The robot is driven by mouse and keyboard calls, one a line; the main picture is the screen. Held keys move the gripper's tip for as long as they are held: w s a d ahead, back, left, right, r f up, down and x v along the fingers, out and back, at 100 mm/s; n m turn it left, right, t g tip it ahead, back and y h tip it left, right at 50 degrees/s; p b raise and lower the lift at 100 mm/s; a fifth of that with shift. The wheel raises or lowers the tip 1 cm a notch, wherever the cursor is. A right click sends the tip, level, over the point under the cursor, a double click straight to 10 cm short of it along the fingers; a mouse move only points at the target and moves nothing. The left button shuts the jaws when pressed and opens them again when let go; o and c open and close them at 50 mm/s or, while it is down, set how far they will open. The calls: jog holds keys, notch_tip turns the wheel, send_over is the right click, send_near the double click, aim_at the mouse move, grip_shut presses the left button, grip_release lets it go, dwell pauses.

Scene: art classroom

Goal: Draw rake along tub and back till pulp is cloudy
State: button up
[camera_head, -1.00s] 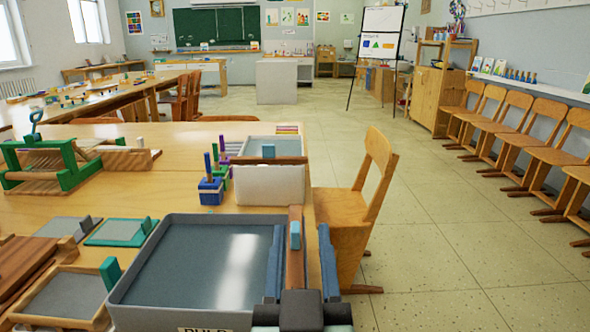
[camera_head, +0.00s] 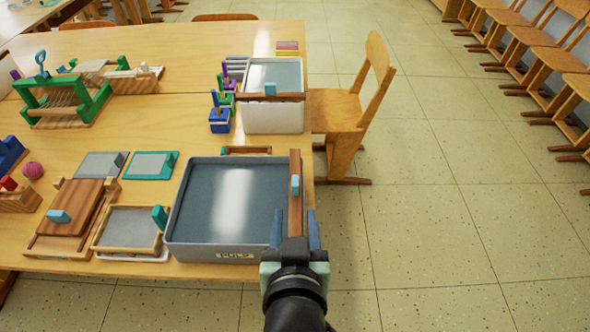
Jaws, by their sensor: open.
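The grey tub (camera_head: 172,222) stands at the table's front right, with a label at its front that reads like PULP. It holds flat blue-grey pulp (camera_head: 225,205) with a bright reflection. A wooden bar with a light blue grip, which looks like the rake (camera_head: 295,165), lies lengthwise along the tub's right side. My gripper (camera_head: 296,222) is at the tub's front right corner. Its blue fingers are open, one on each side of the bar's near part in the picture. I cannot tell whether they touch it. The bar's near end is hidden by my gripper.
A white tub (camera_head: 272,122) with a wooden bar across it stands behind. Blue and green blocks with pegs (camera_head: 220,118) are beside it. Framed screens (camera_head: 128,228) and a pressing board (camera_head: 75,215) lie left. A wooden chair (camera_head: 345,110) stands right; the floor nearer is clear.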

aim_at(295, 187)
jog(key=b+x, duration=0.1)
jog(key=x, duration=1.1)
jog(key=shift+w, duration=0.25)
grip_shut()
dwell(0.9)
